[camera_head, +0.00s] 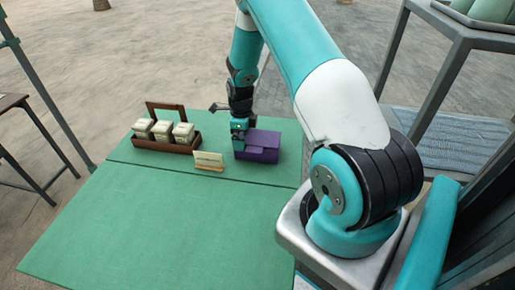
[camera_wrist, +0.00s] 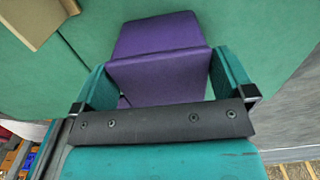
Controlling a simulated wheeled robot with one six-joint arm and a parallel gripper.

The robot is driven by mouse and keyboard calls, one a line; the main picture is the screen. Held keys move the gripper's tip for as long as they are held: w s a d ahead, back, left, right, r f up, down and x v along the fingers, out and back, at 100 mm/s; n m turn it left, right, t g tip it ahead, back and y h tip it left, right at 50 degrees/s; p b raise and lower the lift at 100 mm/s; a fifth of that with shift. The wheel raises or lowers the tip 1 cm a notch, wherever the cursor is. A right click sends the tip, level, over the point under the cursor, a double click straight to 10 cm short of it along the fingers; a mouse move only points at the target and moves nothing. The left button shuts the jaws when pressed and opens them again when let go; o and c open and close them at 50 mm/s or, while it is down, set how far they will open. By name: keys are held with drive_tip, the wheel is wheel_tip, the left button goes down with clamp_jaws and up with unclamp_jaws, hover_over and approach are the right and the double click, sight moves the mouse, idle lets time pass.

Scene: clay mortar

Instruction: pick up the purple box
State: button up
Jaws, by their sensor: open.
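The purple box (camera_head: 261,147) sits on the green table (camera_head: 130,225), near its far right part. In the wrist view the purple box (camera_wrist: 160,58) lies ahead, with its near part between the two teal fingers. My gripper (camera_head: 240,134) is down at the left side of the box in the head view. In the wrist view my gripper (camera_wrist: 165,85) is open, one finger on each side of the box. I cannot tell whether the fingers touch it. The dark bar of the gripper hides the box's nearest edge.
A brown wooden carrier (camera_head: 167,144) with several pale jars stands left of the box. A small cream card on a wooden stand (camera_head: 209,166) is between them, nearer the front. The table's front left is clear. A metal-framed rack (camera_head: 440,70) stands at the right.

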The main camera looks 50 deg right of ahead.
wheel_tip(320, 180, down, 3)
drive_tip(key=shift+w+f, duration=0.1)
drive_tip(key=shift+f, duration=0.1)
drive_tip(key=shift+c, duration=0.5)
drive_tip(key=c, duration=0.7)
drive_tip(key=shift+o, duration=0.2)
drive_tip(key=shift+r, duration=0.1)
